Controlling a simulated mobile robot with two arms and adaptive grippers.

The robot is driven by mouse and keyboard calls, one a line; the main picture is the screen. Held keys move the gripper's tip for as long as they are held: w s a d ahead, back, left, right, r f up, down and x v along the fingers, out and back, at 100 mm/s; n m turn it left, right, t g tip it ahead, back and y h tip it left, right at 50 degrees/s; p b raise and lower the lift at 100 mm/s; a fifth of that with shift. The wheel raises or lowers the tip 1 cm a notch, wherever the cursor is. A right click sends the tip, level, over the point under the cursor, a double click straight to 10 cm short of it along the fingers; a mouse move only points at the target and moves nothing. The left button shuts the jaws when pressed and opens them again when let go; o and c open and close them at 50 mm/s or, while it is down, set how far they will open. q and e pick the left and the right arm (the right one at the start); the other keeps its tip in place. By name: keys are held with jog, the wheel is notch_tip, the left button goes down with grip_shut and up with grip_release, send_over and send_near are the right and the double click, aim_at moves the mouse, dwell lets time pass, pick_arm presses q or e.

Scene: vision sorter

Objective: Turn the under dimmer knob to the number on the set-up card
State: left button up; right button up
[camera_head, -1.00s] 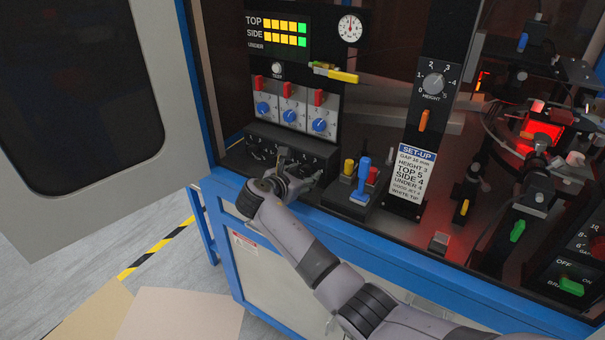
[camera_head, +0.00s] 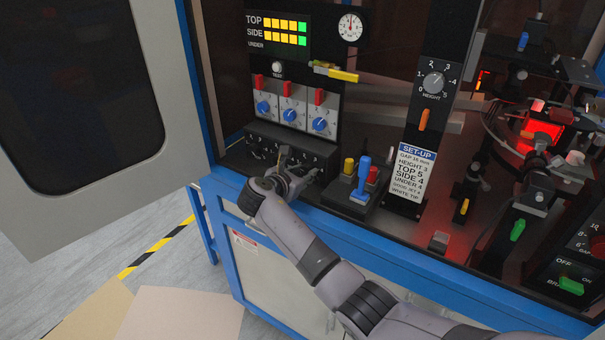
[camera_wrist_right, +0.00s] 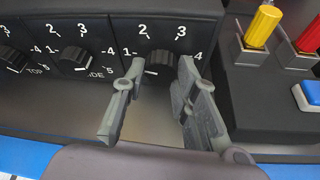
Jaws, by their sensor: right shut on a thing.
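The under dimmer knob (camera_wrist_right: 159,62) is the rightmost black knob on the dimmer panel in the right wrist view. Numbers 1 to 4 show around it; its name label is hidden. A white mark shows at its lower left. My right gripper (camera_wrist_right: 158,88) is shut on this knob, one finger on each side; it also shows in the head view (camera_head: 290,168), in front of the panel (camera_head: 262,132). The set-up card (camera_head: 412,170) reads UNDER 4, TOP 5 and SIDE 4. My left gripper is not in view.
The top knob (camera_wrist_right: 12,58) and side knob (camera_wrist_right: 75,60) sit left of the under knob. Yellow and red knobs and a blue switch (camera_head: 361,180) stand close on the right. The display (camera_head: 279,35) shows lit bars for TOP and SIDE, none for UNDER.

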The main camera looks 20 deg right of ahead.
jog(key=shift+m+p, duration=0.3)
grip_shut()
jog(key=shift+s+d+m+t+y+p, duration=0.1)
jog(key=shift+m+t+y+p, duration=0.25)
jog(key=shift+m+t, duration=0.25)
jog(key=shift+f+m+t+y+b, duration=0.15)
jog(key=shift+m+t+y+b, duration=0.2)
jog(key=shift+m+t+b, duration=0.85)
jog(key=shift+m+g+p, duration=0.3)
jog(key=shift+m+p, duration=0.1)
jog(key=shift+p, duration=0.2)
jog(key=o, duration=1)
grip_release()
jog(key=v, duration=1.2)
